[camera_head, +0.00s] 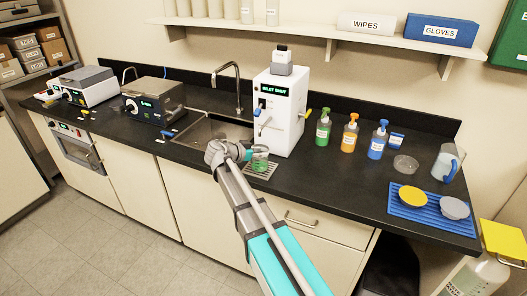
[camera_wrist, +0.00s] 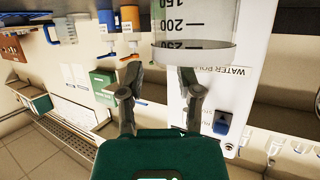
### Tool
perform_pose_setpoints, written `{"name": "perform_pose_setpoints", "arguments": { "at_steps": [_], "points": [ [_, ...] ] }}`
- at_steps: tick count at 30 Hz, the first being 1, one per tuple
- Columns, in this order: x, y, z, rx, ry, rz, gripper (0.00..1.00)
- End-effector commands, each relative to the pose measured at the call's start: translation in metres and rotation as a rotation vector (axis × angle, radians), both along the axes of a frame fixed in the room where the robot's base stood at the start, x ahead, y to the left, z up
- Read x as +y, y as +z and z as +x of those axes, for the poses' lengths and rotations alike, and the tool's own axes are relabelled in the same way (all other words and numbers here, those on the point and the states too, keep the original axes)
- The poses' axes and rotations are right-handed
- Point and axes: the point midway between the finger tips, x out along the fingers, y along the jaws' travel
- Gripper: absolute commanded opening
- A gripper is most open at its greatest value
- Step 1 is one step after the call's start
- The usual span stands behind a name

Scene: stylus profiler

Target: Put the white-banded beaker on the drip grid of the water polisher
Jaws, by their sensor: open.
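The water polisher (camera_head: 285,110) is a white upright unit whose display reads INLET SHUT. Its white panel also shows in the wrist view (camera_wrist: 258,50). A clear beaker with a greenish tint (camera_head: 260,160) stands at the drip grid (camera_head: 262,172) in front of it; its band colour is unclear at this size. In the wrist view, a clear graduated beaker (camera_wrist: 197,22) with a pale rim or band is just beyond the fingertips, off to the right. My gripper (camera_wrist: 158,80) is open and empty. In the head view, my gripper (camera_head: 244,152) is beside the beaker.
The sink (camera_head: 205,135) and tap are left of the polisher. Green (camera_head: 323,130), orange (camera_head: 350,135) and blue (camera_head: 378,140) bottles stand to its right. Farther right are a clear dish (camera_head: 405,164), a jug (camera_head: 447,163) and a blue rack (camera_head: 425,215). The front counter at right is clear.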

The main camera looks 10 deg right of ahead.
Motion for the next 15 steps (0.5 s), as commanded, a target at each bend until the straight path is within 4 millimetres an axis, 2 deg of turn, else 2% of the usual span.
{"name": "perform_pose_setpoints", "arguments": {
  "at_steps": [6,15],
  "points": [
    [0.030,0.017,-0.015,0.000,0.002,0.000,0.45],
    [0.067,0.033,-0.033,0.000,0.001,0.000,0.45]
  ]
}}
